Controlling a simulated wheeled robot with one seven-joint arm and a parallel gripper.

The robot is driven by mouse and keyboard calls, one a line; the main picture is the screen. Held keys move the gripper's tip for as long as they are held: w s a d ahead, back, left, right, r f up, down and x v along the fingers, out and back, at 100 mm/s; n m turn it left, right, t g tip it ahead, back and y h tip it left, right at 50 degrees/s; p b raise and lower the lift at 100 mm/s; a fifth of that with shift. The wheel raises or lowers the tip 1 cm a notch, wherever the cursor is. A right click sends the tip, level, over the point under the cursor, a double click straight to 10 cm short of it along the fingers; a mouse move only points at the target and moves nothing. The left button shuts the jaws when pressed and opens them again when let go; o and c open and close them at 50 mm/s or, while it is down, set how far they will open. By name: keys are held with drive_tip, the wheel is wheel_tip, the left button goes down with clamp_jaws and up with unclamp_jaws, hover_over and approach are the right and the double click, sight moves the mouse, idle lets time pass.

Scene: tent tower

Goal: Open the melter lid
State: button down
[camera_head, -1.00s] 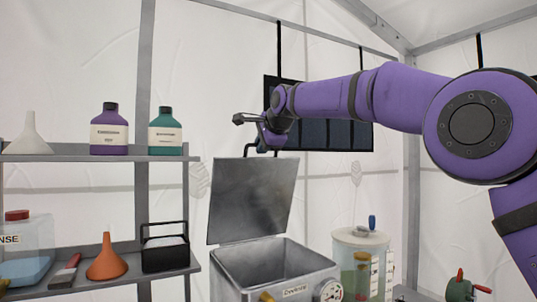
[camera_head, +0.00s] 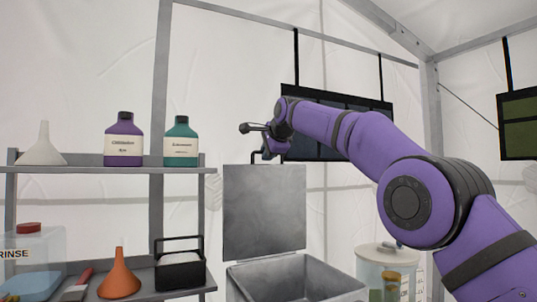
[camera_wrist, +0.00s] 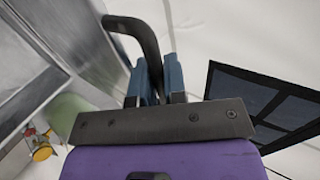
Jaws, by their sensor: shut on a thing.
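The melter lid (camera_head: 263,212) is a grey metal plate standing up, nearly upright, at the back of the melter (camera_head: 295,283), whose square top is open below it. The lid's black bar handle (camera_head: 254,158) is at its top edge. In the wrist view the handle (camera_wrist: 145,35) runs between the blue fingers of my gripper (camera_wrist: 157,80), which is shut on it. In the head view my gripper (camera_head: 270,152) is at the lid's top edge, its fingertips partly hidden.
A shelf unit (camera_head: 110,170) at left holds bottles, funnels and a black caddy (camera_head: 180,265). A clear lidded container (camera_head: 387,265) stands right of the melter. A dark panel (camera_head: 365,110) hangs behind my arm.

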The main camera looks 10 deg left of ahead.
idle(0.3)
drive_tip(key=c, duration=1.2)
unclamp_jaws()
drive_tip(key=v, duration=1)
drive_tip(key=shift+s+d+r, duration=0.15)
drive_tip(key=shift+s+d, duration=0.1)
drive_tip(key=shift+s, duration=0.05)
